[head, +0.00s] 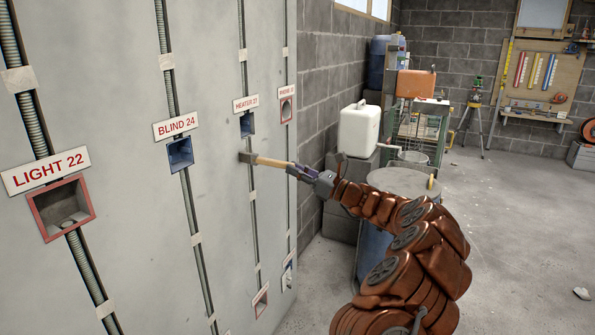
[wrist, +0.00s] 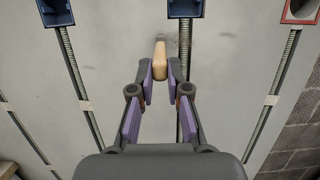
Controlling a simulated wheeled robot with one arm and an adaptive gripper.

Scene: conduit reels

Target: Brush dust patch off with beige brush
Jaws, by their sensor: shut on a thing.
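The beige brush (head: 272,162) is held by its handle in my gripper (head: 298,172), its head end against or very close to the grey wall panel below the HEATER 23 box. In the wrist view the beige handle (wrist: 160,62) points away between the purple-lined fingers of my gripper (wrist: 160,80), which are shut on it. A faint dark smudge (wrist: 184,42), perhaps the dust patch, shows on the panel beside the brush tip, over the conduit. The bristles are hidden in the wrist view, and I cannot tell whether they touch the smudge.
The panel carries vertical conduits and boxes, including a blue box at BLIND 24 (head: 180,154), a blue box at HEATER 23 (head: 247,125) and a red-rimmed box at LIGHT 22 (head: 40,213). A white jerrycan (head: 360,130) and a drum stand to the right. Open floor lies further right.

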